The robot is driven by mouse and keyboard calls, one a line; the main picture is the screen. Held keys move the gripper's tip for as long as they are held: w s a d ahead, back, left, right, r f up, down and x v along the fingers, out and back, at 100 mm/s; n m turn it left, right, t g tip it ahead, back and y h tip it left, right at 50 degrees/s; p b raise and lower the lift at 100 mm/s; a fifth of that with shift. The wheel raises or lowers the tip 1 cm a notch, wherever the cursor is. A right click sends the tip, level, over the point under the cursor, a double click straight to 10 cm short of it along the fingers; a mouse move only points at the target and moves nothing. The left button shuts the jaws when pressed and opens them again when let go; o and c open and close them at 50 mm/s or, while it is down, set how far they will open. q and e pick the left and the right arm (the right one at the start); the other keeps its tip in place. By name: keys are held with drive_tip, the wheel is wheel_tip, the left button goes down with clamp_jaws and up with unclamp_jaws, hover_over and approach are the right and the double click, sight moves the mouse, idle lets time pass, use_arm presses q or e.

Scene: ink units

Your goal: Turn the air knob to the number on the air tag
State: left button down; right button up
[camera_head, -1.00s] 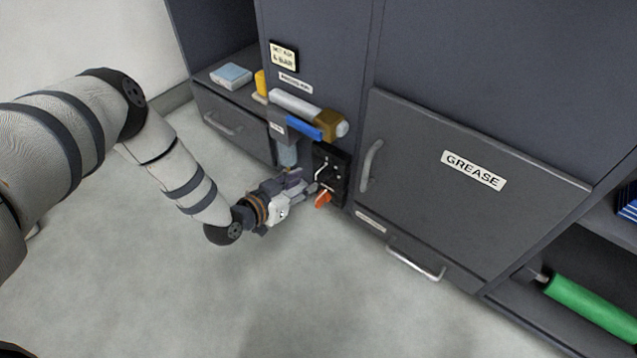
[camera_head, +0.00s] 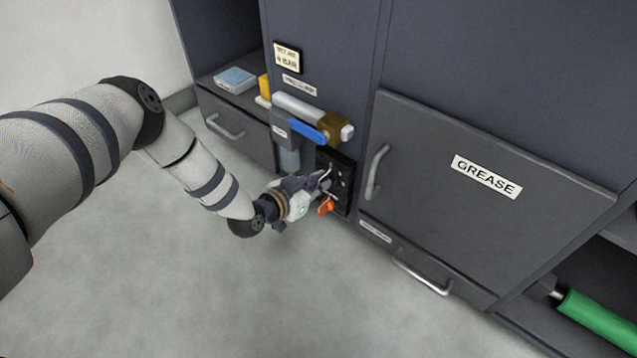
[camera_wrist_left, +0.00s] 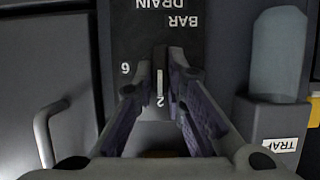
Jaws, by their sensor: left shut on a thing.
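The air tag (camera_head: 287,57) is a pale plate high on the cabinet; it appears to read "4 BAR", its top line blurred. Below it is a black dial panel (camera_head: 348,171), also in the left wrist view (camera_wrist_left: 217,25), with "BAR", "DRAIN", a 6 and a 2. My left gripper (camera_head: 328,187) is at this panel. In the left wrist view its fingers (camera_wrist_left: 162,75) are shut on the narrow dark air knob (camera_wrist_left: 160,80), which has a pale line on it. The 2 shows between the fingers and the 6 left of them. Other numbers are hidden. My right gripper is not in view.
An orange lever (camera_head: 326,206) sits just below the gripper. A blue valve handle (camera_head: 307,132) on a pipe and a clear bowl (camera_head: 289,157) are close above and left. The GREASE door's handle (camera_head: 375,172) sticks out at the right. The floor in front is clear.

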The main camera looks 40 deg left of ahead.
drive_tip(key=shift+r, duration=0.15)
use_arm(q)
drive_tip(key=m+t+y, duration=0.1)
drive_tip(key=m+y, duration=0.1)
drive_tip(key=m, duration=0.2)
drive_tip(key=f+m+t+y, duration=0.1)
drive_tip(key=m+y, duration=0.1)
drive_tip(key=m, duration=0.2)
drive_tip(key=d+m+t+y, duration=0.1)
drive_tip(key=m+y, duration=0.1)
drive_tip(key=m, duration=0.3)
drive_tip(key=shift+s+f+y, duration=0.1)
drive_tip(key=shift+f+y, duration=0.05)
drive_tip(key=shift+y, duration=0.15)
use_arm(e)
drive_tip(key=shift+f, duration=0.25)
use_arm(q)
drive_tip(key=shift+a+m+t, duration=0.15)
drive_tip(key=shift+m+t, duration=0.15)
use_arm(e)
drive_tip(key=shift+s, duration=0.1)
use_arm(q)
drive_tip(key=c, duration=1.6)
unclamp_jaws()
drive_tip(key=shift+c, duration=0.2)
